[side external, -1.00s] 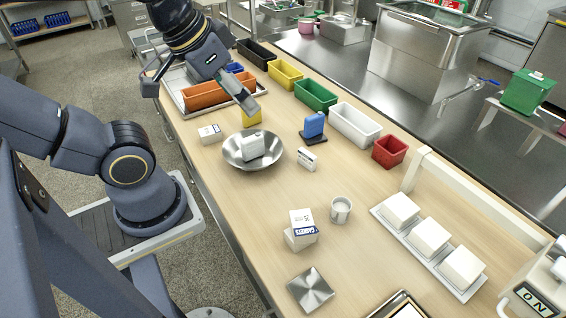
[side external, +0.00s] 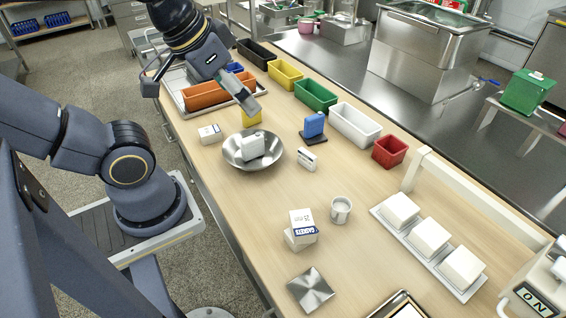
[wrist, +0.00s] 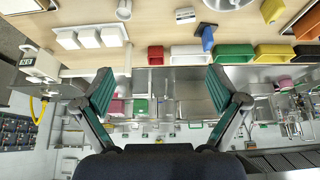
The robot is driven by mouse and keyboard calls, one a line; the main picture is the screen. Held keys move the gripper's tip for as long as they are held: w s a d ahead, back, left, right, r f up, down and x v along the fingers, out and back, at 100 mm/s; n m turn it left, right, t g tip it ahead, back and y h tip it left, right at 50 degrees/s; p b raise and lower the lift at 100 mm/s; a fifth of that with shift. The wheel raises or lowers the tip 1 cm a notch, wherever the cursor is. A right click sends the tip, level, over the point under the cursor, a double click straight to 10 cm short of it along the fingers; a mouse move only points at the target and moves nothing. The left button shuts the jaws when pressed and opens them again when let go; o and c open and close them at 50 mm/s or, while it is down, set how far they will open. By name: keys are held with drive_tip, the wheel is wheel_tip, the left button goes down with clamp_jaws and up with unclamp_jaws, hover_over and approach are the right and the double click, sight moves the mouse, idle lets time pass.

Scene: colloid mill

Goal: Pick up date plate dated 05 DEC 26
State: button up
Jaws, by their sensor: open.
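No date 05 DEC 26 can be read in either view, so I cannot tell which thing is the date plate. Small white blocks with dark marks too small to read lie on the table: one left of the steel bowl (side external: 210,133) and one right of it (side external: 307,161). A white block also shows near the top of the wrist view (wrist: 185,15). My gripper (side external: 250,105) is high at the table's far end, above the bowl and near a yellow block (side external: 251,118). In the wrist view its green-padded fingers (wrist: 160,90) are wide apart with nothing between them.
The steel bowl (side external: 236,163) holds a pale block. Coloured bins, including a green one (side external: 315,95) and a red one (side external: 389,151), line the right edge. A blue block on a dark base (side external: 313,126), a gaskets box (side external: 301,224) and a cup (side external: 340,209) stand mid-table.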

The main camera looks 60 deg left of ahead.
drive_tip(key=n+y, duration=0.1)
drive_tip(key=n, duration=0.1)
hover_over(307, 153)
drive_tip(key=s+d, duration=0.3)
drive_tip(key=s, duration=0.1)
wheel_tip(307, 153, down, 12)
drive_tip(key=f, duration=0.1)
drive_tip(key=shift+g, duration=0.6)
drive_tip(key=a+f, duration=0.1)
drive_tip(key=f, duration=0.4)
drive_tip(key=w+f, duration=0.1)
drive_tip(key=f, duration=0.4)
drive_tip(key=w+a+f, duration=0.1)
drive_tip(key=f, duration=0.4)
drive_tip(key=shift+w+a+f, duration=0.15)
drive_tip(key=shift+a+f, duration=0.15)
drive_tip(key=x, duration=0.5)
drive_tip(key=shift+w+a+f, duration=0.1)
drive_tip(key=shift+w+f, duration=0.15)
drive_tip(key=shift+w, duration=0.25)
drive_tip(key=c, duration=1.1)
